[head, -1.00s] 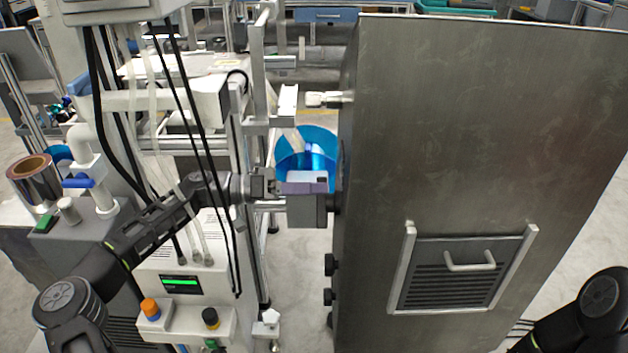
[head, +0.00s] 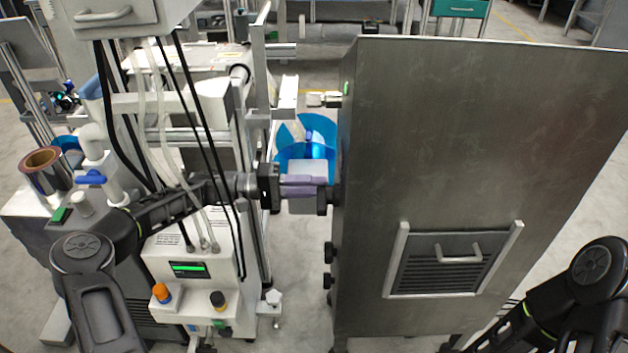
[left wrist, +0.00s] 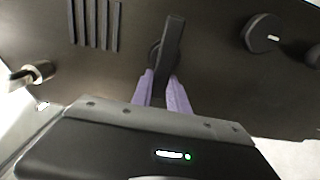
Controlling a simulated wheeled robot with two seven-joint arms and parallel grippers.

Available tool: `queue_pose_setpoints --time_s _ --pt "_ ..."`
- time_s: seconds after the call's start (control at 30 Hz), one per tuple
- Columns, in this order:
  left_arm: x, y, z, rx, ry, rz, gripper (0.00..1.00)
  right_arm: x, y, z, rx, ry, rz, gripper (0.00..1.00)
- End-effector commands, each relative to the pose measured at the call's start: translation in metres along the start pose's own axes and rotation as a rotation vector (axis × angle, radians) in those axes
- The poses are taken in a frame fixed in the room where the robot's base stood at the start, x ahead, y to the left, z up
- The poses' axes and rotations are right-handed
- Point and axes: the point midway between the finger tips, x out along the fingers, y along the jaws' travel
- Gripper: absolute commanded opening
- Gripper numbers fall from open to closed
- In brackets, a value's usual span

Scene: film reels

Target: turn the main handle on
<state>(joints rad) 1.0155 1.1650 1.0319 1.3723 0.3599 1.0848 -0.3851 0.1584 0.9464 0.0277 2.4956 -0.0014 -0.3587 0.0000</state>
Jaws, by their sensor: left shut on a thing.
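The main handle (left wrist: 173,52) is a dark bar on a round base, on the dark side panel (left wrist: 215,75) of the metal cabinet. In the left wrist view it stands nearly upright, tilted slightly. My left gripper (left wrist: 168,90) has its purple fingers shut on the lower part of the handle. In the head view my left gripper (head: 312,190) reaches the cabinet's left side, and the handle there is mostly hidden. My right arm shows at the lower right of the head view, but its gripper is out of the picture.
The steel cabinet (head: 470,140) fills the right, with a vented drawer front (head: 445,265). Round knobs (head: 329,253) sit below my left gripper. A white machine with hoses (head: 190,235) stands close at left.

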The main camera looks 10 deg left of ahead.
Motion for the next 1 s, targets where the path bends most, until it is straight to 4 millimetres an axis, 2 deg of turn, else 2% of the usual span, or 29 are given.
queue_pose_setpoints --time_s 0.03,0.5,0.53,0.6,0.8,1.0 --pt "0.0006 -0.0034 0.0044 -0.014 -0.013 -0.004 0.00 -0.0014 -0.0005 -0.0002 0.000 0.000 0.000 0.36" --pt "0.0009 -0.0058 0.0051 -0.036 -0.015 -0.005 0.00 -0.0018 -0.0006 -0.0003 0.000 0.001 0.000 0.36" --pt "0.0010 -0.0058 0.0051 -0.036 -0.015 -0.005 0.21 -0.0018 -0.0006 -0.0003 0.000 0.001 0.000 0.36" --pt "0.0010 -0.0057 0.0051 -0.036 -0.015 -0.005 0.27 -0.0018 -0.0006 -0.0003 0.000 0.001 0.000 0.36" --pt "0.0012 -0.0039 0.0040 -0.033 -0.012 -0.003 0.42 -0.0019 -0.0006 -0.0002 0.000 0.000 0.000 0.36" --pt "0.0007 -0.0026 0.0025 -0.031 -0.008 -0.002 0.42 -0.0020 -0.0007 -0.0002 0.000 0.000 0.000 0.36"
